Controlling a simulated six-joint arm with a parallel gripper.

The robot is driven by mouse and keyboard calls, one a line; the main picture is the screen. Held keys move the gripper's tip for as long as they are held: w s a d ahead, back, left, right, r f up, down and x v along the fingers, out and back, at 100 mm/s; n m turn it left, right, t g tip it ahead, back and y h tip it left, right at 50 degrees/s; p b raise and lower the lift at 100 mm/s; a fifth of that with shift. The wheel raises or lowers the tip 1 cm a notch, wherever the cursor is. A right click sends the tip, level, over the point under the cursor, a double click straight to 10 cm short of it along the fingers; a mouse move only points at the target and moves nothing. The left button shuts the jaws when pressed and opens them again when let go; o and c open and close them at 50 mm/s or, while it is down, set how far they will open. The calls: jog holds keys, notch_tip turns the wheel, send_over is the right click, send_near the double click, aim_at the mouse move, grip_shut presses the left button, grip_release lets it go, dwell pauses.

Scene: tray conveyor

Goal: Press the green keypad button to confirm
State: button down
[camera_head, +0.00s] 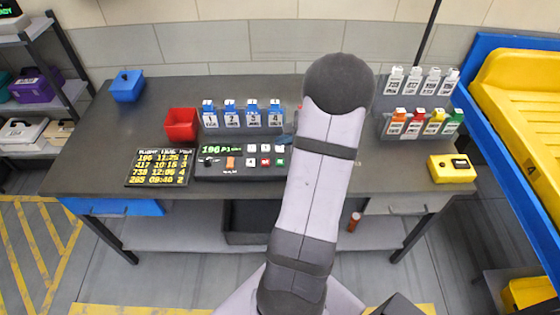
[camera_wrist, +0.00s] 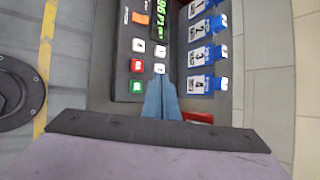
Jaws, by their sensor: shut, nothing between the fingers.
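The green button (camera_wrist: 136,86) shows in the wrist view at the end of a key row on the black keypad panel (camera_wrist: 122,70), beside a red button (camera_wrist: 136,65). In the head view the green button (camera_head: 281,162) sits at the lower right of the keys, just left of my arm. My gripper (camera_wrist: 160,80) is shut and empty. Its blue fingers cover part of the key area in the wrist view, to the right of the green button and apart from it in the picture. In the head view my gripper (camera_head: 284,139) is mostly hidden behind my arm.
Behind the panel stands a rack of blue-topped bottles (camera_head: 243,115). A red bin (camera_head: 182,125) and a black flight board (camera_head: 160,168) are to the left. A second bottle rack (camera_head: 420,103) and a yellow box (camera_head: 452,168) are to the right.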

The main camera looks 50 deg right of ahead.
jog(key=shift+w+d+r+m+t+h, duration=0.3)
jog(key=shift+w+d+r+m, duration=0.1)
jog(key=shift+d+m, duration=0.25)
jog(key=shift+a+f, duration=0.1)
jog(key=shift+f, duration=0.1)
jog(key=b, duration=0.6)
send_over(283, 163)
notch_tip(283, 163, down, 7)
jog(key=shift+a+f, duration=0.1)
jog(key=shift+f, duration=0.1)
jog(key=shift+f+b, duration=0.55)
jog(key=shift+b, duration=0.15)
jog(key=shift+s+f+b, duration=0.1)
jog(key=shift+f+b, duration=0.8)
jog(key=shift+b, duration=0.3)
dwell(1.9)
dwell(0.3)
jog(key=shift+r+p, duration=0.6)
jog(key=shift+r, duration=0.3)
